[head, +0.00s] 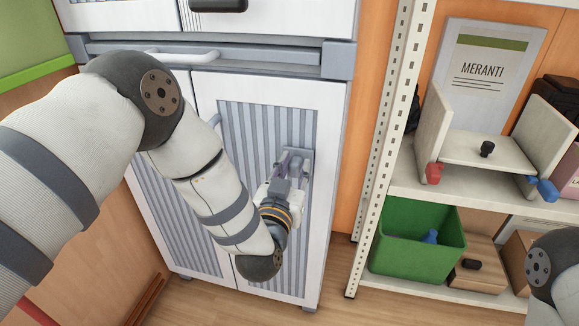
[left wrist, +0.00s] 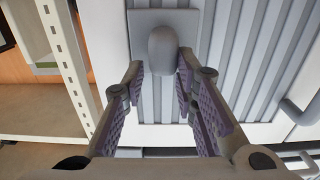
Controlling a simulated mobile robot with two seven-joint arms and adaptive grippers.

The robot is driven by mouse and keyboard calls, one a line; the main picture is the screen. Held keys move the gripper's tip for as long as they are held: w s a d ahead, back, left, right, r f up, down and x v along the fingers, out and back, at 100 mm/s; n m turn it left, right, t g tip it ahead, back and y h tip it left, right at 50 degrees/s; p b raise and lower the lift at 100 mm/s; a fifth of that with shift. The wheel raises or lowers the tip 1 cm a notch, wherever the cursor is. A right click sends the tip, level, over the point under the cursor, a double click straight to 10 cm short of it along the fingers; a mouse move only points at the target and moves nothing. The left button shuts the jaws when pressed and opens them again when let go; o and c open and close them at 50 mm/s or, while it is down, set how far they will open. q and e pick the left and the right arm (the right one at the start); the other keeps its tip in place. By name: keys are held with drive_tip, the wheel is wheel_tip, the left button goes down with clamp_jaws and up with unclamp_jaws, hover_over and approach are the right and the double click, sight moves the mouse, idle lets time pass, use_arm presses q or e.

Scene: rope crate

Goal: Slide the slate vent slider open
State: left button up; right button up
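The slate vent slider is a grey plate (head: 306,155) with a rounded grey knob, on the ribbed panel of the right cabinet door. The knob (left wrist: 163,45) shows at the top middle of the left wrist view. My left gripper (head: 289,169) is at the slider in the head view and hides part of it. In the left wrist view its two purple-padded fingers (left wrist: 161,72) stand apart, one on each side of the knob's lower end. I cannot tell whether the pads touch it. My right gripper is outside both views.
A perforated shelf post (head: 384,150) stands close on the right. The shelf holds a green bin (head: 391,217), a grey-white holder and boxes. Part of my right arm shows at bottom right.

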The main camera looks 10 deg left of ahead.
use_arm(q)
drive_tip(key=shift+o, duration=0.9)
drive_tip(key=shift+d, duration=0.15)
drive_tip(key=s, duration=1.2)
drive_tip(key=shift+a, duration=0.25)
